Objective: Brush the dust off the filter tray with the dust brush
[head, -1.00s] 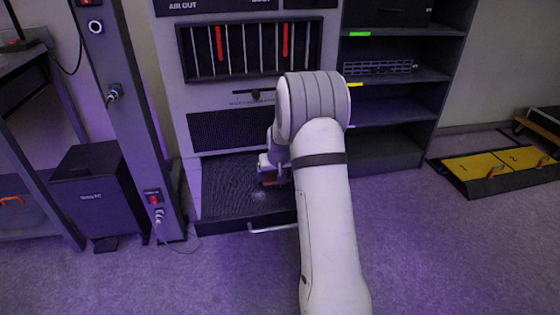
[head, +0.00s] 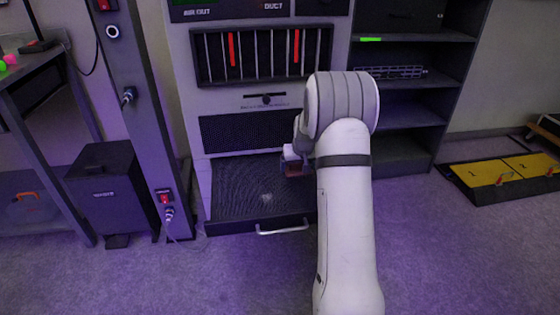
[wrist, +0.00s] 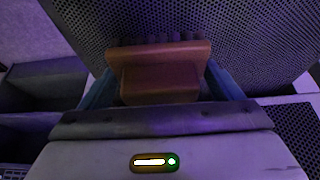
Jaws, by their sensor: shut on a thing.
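The filter tray (head: 236,205) is a dark mesh drawer with a light handle, pulled out low at the front of the cabinet. A small pale patch of dust (head: 267,197) lies on its mesh near the front. My gripper (wrist: 158,82) is shut on the dust brush (wrist: 160,84), a brown block with bristles at its far edge. In the head view the brush (head: 295,169) is over the right back part of the tray, above and right of the dust. I cannot tell whether the bristles touch the mesh. My arm hides the tray's right edge.
The cabinet (head: 265,88) rises behind the tray, with a vent grille above it. A grey post (head: 145,130) and a dark bin (head: 105,190) stand left. Dark shelves (head: 410,112) are at right. The floor in front is clear, with yellow panels (head: 500,172) far right.

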